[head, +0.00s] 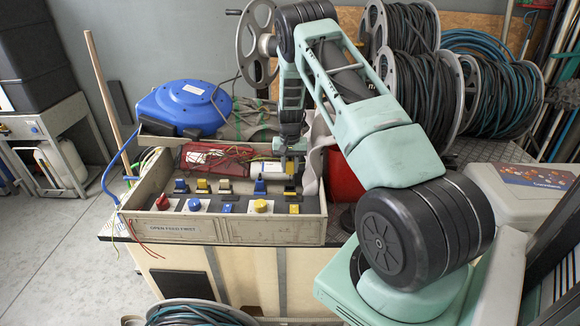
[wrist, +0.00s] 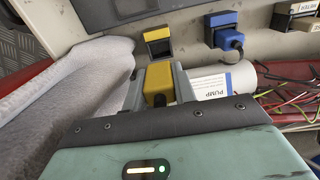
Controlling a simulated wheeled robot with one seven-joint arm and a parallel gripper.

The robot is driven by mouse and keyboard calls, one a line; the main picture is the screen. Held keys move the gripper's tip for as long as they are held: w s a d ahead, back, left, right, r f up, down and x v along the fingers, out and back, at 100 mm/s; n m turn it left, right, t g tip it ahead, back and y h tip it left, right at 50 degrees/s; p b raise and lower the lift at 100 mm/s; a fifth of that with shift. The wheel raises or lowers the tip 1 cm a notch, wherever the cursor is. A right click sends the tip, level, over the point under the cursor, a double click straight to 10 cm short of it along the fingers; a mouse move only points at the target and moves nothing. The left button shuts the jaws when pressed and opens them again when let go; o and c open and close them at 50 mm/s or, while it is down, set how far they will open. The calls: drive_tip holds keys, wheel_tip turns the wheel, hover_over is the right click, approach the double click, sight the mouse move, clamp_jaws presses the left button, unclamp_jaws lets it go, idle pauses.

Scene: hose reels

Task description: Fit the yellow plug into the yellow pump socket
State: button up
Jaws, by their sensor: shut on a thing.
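The yellow plug (wrist: 158,84) is between the fingers of my gripper (wrist: 158,98) in the wrist view, and the gripper is shut on it. A yellow socket (wrist: 157,46) with a dark opening is on the grey panel just ahead of the plug. A gap shows between plug and socket, roughly in line with each other. In the head view my gripper (head: 290,163) points down over the back right part of the socket box; the plug is too small to make out there.
A blue plug in a blue socket (wrist: 226,36) is right of the yellow socket. A white cylinder labelled PUMP (wrist: 215,82) lies close beside my gripper. Grey cloth-like material (wrist: 65,95) is at the left. The socket box (head: 275,230) has several coloured sockets and knobs; red cables lie behind.

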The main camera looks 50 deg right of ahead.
drive_tip(key=shift+f+b, duration=1.75)
drive_tip(key=shift+f, duration=1.1)
drive_tip(key=shift+f+b, duration=0.65)
drive_tip(key=shift+f, duration=0.1)
drive_tip(key=o, duration=1.1)
wheel_tip(320, 180, up, 17)
drive_tip(key=b, duration=0.2)
hover_over(290, 160)
drive_tip(key=shift+a+r, duration=0.1)
drive_tip(key=shift+r, duration=0.1)
